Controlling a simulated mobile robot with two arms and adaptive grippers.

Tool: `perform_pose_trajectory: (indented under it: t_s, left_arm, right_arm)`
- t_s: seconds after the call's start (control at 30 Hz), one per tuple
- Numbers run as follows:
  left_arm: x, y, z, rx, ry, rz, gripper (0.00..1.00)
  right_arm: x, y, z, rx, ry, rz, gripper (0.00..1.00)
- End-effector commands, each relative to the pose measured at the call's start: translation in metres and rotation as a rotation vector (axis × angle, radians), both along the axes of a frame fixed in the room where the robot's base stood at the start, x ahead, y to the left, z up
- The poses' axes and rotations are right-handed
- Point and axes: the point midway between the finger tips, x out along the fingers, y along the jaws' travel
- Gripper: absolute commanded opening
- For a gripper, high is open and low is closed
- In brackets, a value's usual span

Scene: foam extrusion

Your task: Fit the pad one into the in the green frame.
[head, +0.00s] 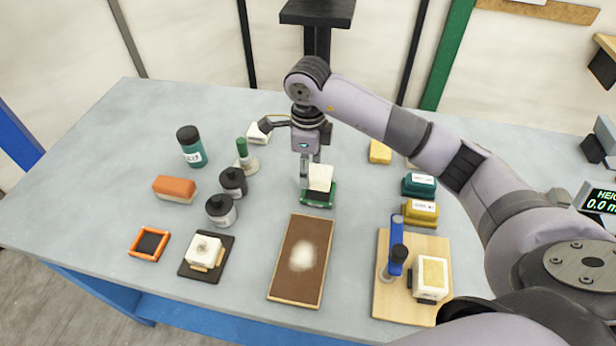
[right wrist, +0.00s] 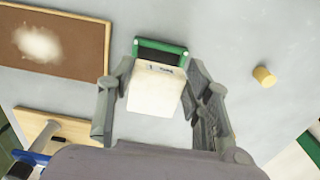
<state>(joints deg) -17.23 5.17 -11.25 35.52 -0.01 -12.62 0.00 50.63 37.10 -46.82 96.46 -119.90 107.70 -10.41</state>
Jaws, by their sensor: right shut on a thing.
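My right gripper (head: 311,172) is shut on a white pad (head: 320,178), over the green frame (head: 317,204) near the middle of the table. In the right wrist view the white pad (right wrist: 154,92) sits between the two fingers of the gripper (right wrist: 158,85). The green frame (right wrist: 184,52) shows past the pad's far end, with a dark inside. The pad covers part of the frame in both views, so I cannot tell whether they touch. My left gripper is not in view.
A brown board (head: 287,285) with a white patch lies in front. An orange frame (head: 135,254), a dark tray (head: 187,272), black-lidded jars and an orange block (head: 175,189) stand left. Teal (head: 419,185) and yellow (head: 420,214) blocks and a wooden board (head: 386,307) are right.

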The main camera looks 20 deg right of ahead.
Motion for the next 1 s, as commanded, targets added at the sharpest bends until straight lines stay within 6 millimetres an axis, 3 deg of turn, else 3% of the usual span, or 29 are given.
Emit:
perform_pose_trajectory:
  t_s: [0.33,0.7,0.73,1.0]
  left_arm:
    - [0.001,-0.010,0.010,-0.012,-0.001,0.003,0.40]
    - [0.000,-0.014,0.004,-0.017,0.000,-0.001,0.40]
    - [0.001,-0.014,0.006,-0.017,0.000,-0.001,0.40]
    - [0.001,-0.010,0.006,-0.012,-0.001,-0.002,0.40]
  right_arm:
    - [-0.001,0.000,-0.042,-0.001,0.003,0.000,0.23]
    - [0.000,0.000,-0.048,-0.002,0.000,0.001,0.23]
    - [0.000,0.000,-0.046,-0.001,0.001,0.001,0.48]
    - [0.000,0.000,-0.046,-0.002,0.001,0.001,0.66]
